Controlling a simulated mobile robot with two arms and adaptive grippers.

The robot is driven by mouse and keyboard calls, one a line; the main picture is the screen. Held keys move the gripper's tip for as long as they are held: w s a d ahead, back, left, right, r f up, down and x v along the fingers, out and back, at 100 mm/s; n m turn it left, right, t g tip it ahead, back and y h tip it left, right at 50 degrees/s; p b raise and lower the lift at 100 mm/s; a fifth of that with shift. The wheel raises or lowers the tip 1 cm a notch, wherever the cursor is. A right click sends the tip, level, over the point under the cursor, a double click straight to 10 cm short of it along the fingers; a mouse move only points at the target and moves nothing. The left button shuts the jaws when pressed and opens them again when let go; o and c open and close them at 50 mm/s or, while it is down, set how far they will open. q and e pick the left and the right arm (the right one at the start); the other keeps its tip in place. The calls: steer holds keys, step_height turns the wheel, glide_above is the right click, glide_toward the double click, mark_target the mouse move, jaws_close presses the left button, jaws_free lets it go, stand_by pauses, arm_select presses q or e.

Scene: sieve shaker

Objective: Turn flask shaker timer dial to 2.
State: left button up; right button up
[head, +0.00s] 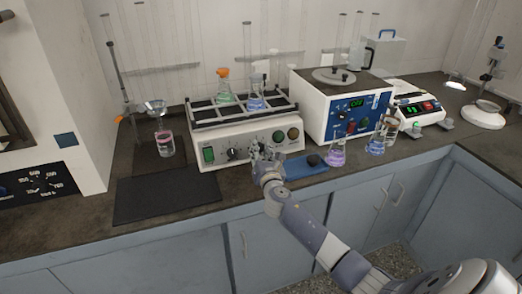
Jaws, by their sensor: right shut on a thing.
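The flask shaker (217,138) is a white box on the bench with a rack tray on top. The tray holds a flask with green liquid (225,98) and one with blue liquid (256,103). Its front panel has a green switch (208,155), a black dial (232,154), and a green and a brown round button at the right. My right gripper (258,154) is at the panel's lower middle, shut on a dial there. The gripper hides that dial, and its marks are too small to read. My left gripper is not in view.
A white and blue centrifuge (312,110) stands close on the right. A blue mat (306,168), a purple flask (337,153) and a blue flask (376,142) stand near my arm. A black mat (165,197) lies front left, bare. A glass with pink liquid (165,146) stands left.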

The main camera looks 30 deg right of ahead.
steer(key=m, duration=0.2)
steer(key=m+g+h+p, duration=0.1)
steer(key=m, duration=0.1)
steer(key=shift+a+r+m+g, duration=0.1)
steer(key=shift+r+m+g, duration=0.1)
steer(key=shift+m+g, duration=0.1)
steer(key=m+g+p, duration=0.1)
steer(key=m+p, duration=0.1)
steer(key=m, duration=0.2)
steer(key=shift+r+h, duration=0.1)
steer(key=shift+h, duration=0.3)
steer(key=m+g+p, duration=0.1)
steer(key=m, duration=0.1)
steer(key=m+g+p, duration=0.1)
steer(key=m+p, duration=0.1)
steer(key=shift+w+r+m, duration=0.1)
steer(key=shift+r+m, duration=0.05)
steer(key=shift+m, duration=0.25)
steer(key=shift+m+g+p, duration=0.5)
steer(key=shift+m+p, duration=0.65)
steer(key=shift+m, duration=0.05)
steer(key=shift+m+y+p, duration=0.3)
steer(key=shift+m, duration=0.2)
steer(key=o, duration=1)
